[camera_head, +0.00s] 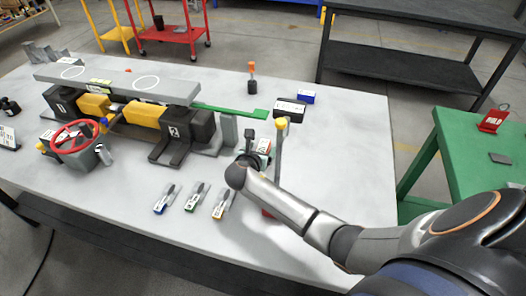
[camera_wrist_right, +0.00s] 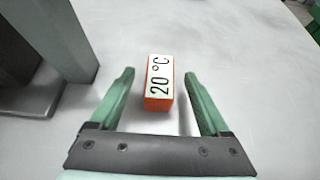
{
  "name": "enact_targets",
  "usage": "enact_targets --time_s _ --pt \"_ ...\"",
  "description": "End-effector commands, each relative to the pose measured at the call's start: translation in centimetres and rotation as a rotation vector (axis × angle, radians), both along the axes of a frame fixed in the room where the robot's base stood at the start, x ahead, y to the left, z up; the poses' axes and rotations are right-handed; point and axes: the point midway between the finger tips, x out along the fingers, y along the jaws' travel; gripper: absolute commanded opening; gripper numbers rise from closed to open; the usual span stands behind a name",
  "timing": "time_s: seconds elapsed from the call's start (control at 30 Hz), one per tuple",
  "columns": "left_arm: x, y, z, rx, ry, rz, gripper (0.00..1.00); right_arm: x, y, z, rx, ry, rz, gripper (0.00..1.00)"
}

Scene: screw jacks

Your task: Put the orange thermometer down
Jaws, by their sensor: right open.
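The orange thermometer (camera_wrist_right: 159,84) is a small orange block with a white face reading "20 °C". In the right wrist view it rests on the pale grey table top (camera_wrist_right: 240,85), between the two green fingers. There is a visible gap on each side, so neither finger touches it. My right gripper (camera_head: 263,148) is open over the table, right of the jack assembly in the head view. The thermometer cannot be made out clearly there beside the gripper. My left gripper is not in view.
Black and yellow screw jacks (camera_head: 172,133) carry a grey beam, with a red handwheel (camera_head: 74,136) in front. A yellow-topped post (camera_head: 279,140) stands close to my right gripper. Several small labelled tools (camera_head: 194,196) lie near the front.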

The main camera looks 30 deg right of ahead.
Motion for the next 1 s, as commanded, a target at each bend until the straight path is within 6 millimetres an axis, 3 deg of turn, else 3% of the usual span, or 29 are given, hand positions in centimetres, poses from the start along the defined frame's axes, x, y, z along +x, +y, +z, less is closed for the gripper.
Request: enact_targets --time_s 0.27,0.9,1.0 --pt "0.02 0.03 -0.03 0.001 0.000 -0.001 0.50 0.20 -0.22 -0.11 0.000 0.000 0.000 0.79" --pt "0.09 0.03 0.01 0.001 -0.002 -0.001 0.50 0.16 -0.19 -0.11 -0.001 0.001 0.000 0.07" --pt "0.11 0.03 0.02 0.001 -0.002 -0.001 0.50 0.16 -0.19 -0.11 -0.001 0.001 0.000 0.00"
